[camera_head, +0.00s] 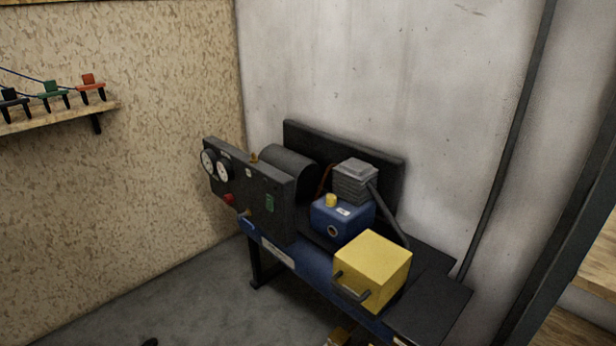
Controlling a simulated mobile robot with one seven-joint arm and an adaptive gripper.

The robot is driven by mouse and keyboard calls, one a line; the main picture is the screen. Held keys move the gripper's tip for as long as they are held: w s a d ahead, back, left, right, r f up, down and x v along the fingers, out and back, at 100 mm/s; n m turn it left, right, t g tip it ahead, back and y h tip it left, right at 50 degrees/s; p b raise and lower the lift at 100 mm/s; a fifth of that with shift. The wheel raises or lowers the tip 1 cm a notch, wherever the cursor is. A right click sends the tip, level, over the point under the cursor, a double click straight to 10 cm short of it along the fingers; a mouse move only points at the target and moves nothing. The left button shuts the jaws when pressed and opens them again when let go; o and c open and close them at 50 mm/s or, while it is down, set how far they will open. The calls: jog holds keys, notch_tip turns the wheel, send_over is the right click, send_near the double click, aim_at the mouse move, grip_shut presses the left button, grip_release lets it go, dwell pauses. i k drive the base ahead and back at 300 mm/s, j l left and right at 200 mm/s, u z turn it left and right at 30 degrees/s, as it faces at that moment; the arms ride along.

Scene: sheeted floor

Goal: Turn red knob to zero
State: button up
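A small red knob (229,199) sits on the front of a dark grey control panel (262,203), below two round white-faced gauges (215,164). The panel belongs to a compressor-like machine on a blue and black bench. The knob is too small in the picture to tell its turned position or any zero mark. My gripper does not show in this view, and nothing is seen touching the knob.
A yellow box with a dark handle (372,268) and a blue motor unit (342,219) stand on the bench. A shelf (60,117) with black, green and red clamps is on the left wall. Grey floor (190,300) is clear left of the bench. A dark post (560,250) stands right.

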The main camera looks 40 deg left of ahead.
aim_at(228, 199)
jog(key=u, duration=1.1)
jog(key=i+j+u, duration=0.1)
jog(key=j+u, duration=0.2)
jog(key=i+j+u, duration=0.1)
jog(key=u, duration=0.25)
jog(key=i+j+u, duration=0.15)
jog(key=i+j, duration=0.35)
jog(key=i, duration=0.1)
